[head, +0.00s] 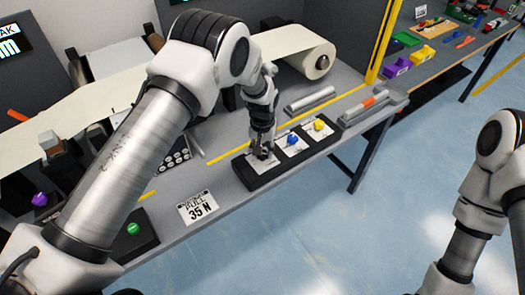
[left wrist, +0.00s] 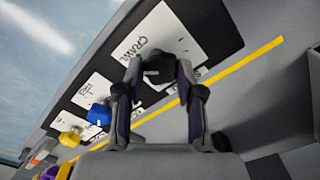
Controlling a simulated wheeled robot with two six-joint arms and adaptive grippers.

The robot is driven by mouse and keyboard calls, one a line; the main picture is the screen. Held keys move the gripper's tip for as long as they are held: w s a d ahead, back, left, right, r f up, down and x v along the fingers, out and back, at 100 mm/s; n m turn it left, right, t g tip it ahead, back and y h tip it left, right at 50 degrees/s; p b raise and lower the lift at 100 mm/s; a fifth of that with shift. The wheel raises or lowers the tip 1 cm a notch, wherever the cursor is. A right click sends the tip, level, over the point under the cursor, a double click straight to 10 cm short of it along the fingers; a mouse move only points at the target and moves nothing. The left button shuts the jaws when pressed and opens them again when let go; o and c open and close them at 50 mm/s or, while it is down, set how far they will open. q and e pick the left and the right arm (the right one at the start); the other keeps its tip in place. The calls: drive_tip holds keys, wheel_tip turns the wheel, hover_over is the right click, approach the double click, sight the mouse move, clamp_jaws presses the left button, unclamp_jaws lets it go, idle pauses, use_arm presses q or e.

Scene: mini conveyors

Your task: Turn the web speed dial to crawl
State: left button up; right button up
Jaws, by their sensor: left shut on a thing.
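The dial is a dark knob (left wrist: 158,68) on a white card in the left wrist view. The word CRAWL is printed on that card beside the knob. In the head view my left gripper (head: 263,153) points down at the near left end of the black dial panel (head: 258,183) and covers the knob. In the left wrist view my left gripper (left wrist: 160,76) has its two fingers on either side of the knob, shut on it. The pointer's exact direction is hard to tell. My right arm shows at the right edge; its gripper is out of view.
A blue knob (head: 292,139) and a yellow knob (head: 318,125) sit on the same panel. A paper roll (head: 316,62) lies behind. The floor in front is clear.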

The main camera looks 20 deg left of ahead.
use_arm(q)
drive_tip(key=o, duration=1.2)
drive_tip(key=shift+f, duration=0.1)
drive_tip(key=shift+c, duration=0.2)
wheel_tip(320, 180, up, 12)
